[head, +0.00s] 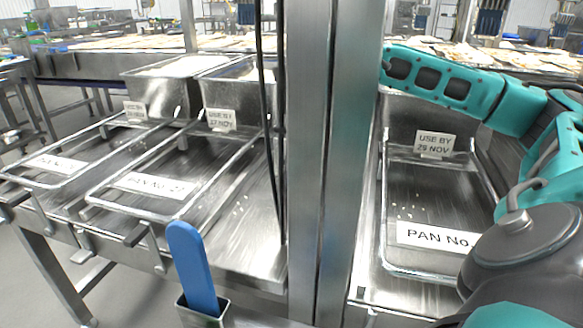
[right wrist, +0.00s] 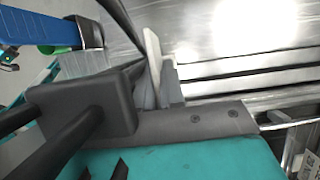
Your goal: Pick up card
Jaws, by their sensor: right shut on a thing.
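My right gripper (right wrist: 155,75) is shut on a thin pale piece (right wrist: 152,48), seen almost edge-on in the right wrist view. It looks like a card, but no print shows. In the head view my right arm reaches left and its gripper is hidden behind the steel post. Printed cards stand behind the pans: "USE BY 29 NOV" (head: 435,143) on the right, "USE BY 27 NOV" (head: 221,120) at centre left, and another use-by card (head: 135,111) further left. My left gripper is in neither view.
A pan labelled "PAN No." (head: 391,262) lies right of the post (head: 328,160). Two more wire-handled pans lie left, one with its label (head: 150,184). Steel bins (head: 232,95) stand behind them. A blue handle (head: 193,268) rises from a metal holder in front.

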